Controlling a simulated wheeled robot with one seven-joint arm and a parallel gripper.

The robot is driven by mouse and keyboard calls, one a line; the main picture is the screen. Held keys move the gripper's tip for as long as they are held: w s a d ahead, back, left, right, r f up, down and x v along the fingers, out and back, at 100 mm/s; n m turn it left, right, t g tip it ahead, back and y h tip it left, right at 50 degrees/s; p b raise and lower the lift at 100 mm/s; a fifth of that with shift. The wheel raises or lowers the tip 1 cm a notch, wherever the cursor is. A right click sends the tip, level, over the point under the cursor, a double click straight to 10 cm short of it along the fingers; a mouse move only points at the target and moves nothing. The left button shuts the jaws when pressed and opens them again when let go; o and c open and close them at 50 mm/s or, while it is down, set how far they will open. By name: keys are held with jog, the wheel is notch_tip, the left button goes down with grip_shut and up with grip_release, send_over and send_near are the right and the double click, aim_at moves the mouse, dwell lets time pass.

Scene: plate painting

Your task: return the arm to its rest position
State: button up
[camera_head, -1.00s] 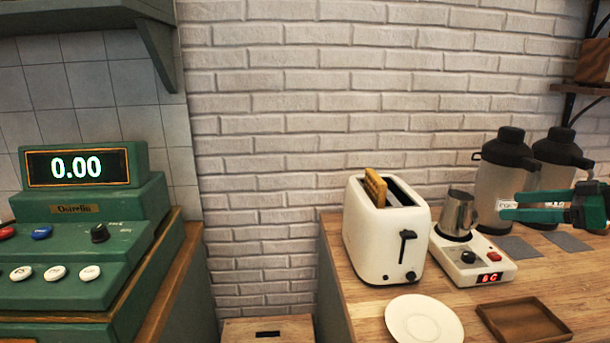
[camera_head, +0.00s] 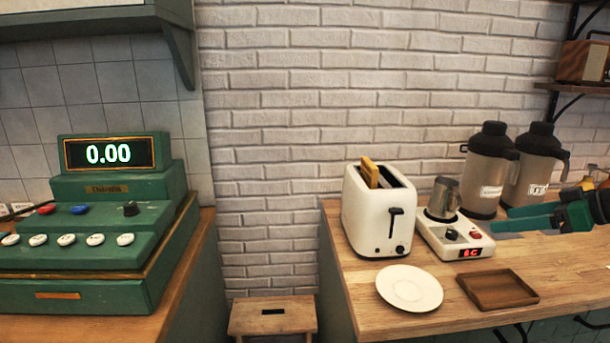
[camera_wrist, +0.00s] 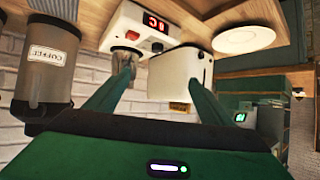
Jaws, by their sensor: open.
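My gripper (camera_head: 499,219) is at the right of the head view, its two green fingers pointing left. They are apart with nothing between them, in front of the coffee flasks (camera_head: 490,170) and right of the hot plate (camera_head: 455,237). In the wrist view my gripper (camera_wrist: 160,82) also shows spread and empty fingers. That view is upside down. The steel pitcher (camera_head: 444,198) stands on the hot plate. The white toaster (camera_head: 375,215) has bread (camera_head: 370,172) standing in a slot.
A white plate (camera_head: 409,288) and a brown wooden tray (camera_head: 497,289) lie empty on the wooden counter (camera_head: 365,322). A green cash register (camera_head: 90,215) reading 0.00 stands at the left. A low wooden stool (camera_head: 272,316) sits in the gap between the counters.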

jog(key=s+a+f+m+g+h, duration=0.1)
jog(key=s+a+f, duration=0.1)
jog(key=s+a+f+m+g+h, duration=0.1)
jog(key=s+a+f+m+g, duration=0.1)
jog(key=s+f, duration=0.1)
jog(key=s+a+f+m+g+h, duration=0.1)
jog(key=s+a+f+g, duration=0.1)
jog(key=s, duration=0.1)
jog(key=shift+a+f+m+h, duration=0.25)
jog(key=shift+a+m+h, duration=0.15)
jog(key=s+a+f+m+g+h, duration=0.1)
jog(key=s+m, duration=0.3)
jog(key=s, duration=0.5)
jog(key=s+a+f+m+g+h, duration=0.1)
jog(key=s+f+m+g, duration=0.1)
jog(key=s, duration=0.8)
jog(key=shift+s+a+f+m+g+h, duration=0.2)
jog(key=shift+m+g+h, duration=0.1)
jog(key=shift+m+g, duration=0.6)
